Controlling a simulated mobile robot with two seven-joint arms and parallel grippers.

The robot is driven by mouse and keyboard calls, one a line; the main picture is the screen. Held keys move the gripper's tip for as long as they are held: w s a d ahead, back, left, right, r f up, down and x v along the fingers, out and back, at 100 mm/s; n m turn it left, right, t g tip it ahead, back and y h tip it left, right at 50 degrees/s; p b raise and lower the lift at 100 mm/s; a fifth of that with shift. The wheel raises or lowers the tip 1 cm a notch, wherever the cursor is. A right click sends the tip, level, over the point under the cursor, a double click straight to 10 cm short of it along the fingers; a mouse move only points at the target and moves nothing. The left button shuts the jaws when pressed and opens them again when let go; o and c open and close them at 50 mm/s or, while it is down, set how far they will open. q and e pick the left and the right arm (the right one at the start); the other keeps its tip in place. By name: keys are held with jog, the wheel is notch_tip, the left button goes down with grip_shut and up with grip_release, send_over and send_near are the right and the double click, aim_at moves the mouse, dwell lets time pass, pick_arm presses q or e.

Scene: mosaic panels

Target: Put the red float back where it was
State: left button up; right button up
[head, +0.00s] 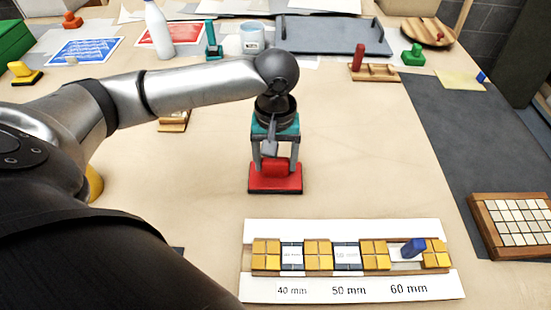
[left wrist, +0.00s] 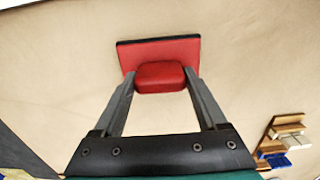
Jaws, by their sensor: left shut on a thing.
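The red float (head: 275,182) has a flat red base with a dark underside and a raised red handle. My left gripper (head: 273,165) points down over it in the middle of the table and is shut on its handle. In the left wrist view, the two fingers of the gripper (left wrist: 160,80) sit on either side of the handle, and the red float (left wrist: 170,52) lies beyond them. The base looks flat and level; I cannot tell whether it rests on the table or hangs just above it. My right gripper is not in view.
A white spacing board (head: 260,288) with yellow tiles and a blue piece lies in front. A wooden tile panel (head: 481,217) is at the right on a dark mat (head: 440,130). A grey tray (head: 333,38), mug (head: 252,38) and white bottle (head: 158,32) stand at the back.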

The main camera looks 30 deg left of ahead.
pick_arm(q)
jog(key=o, duration=1.1)
jog(key=shift+f, duration=0.1)
jog(key=shift+r, duration=0.45)
notch_tip(320, 180, up, 11)
jog(key=p, duration=0.3)
jog(key=shift+r, duration=0.2)
jog(key=shift+w, duration=0.1)
